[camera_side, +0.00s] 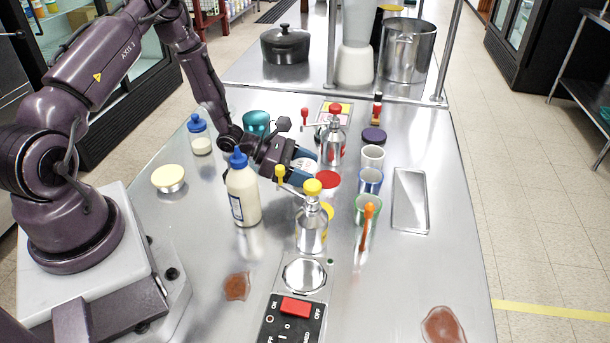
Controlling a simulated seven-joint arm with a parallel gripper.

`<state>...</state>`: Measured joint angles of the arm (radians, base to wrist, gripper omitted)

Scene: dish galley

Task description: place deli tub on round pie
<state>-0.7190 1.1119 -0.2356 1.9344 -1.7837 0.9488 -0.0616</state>
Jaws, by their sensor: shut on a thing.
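My gripper (303,166) is low over the middle of the table, its blue-tipped fingers pointing right. It is shut on a small whitish thing (306,164), apparently the deli tub. The fingers hide most of it, and I cannot tell whether it touches the table. A round, pale-yellow-topped thing in a silvery tin (168,178), apparently the round pie, sits at the left of the table, well apart from my gripper. Its top looks bare.
A blue-capped cream bottle (243,195) stands just in front of my gripper. A yellow-topped dispenser (312,225) and a red-topped dispenser (333,140) stand nearby. Cups (369,182) and a metal tray (410,200) are at right. Another blue-capped bottle (199,135) stands behind the pie.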

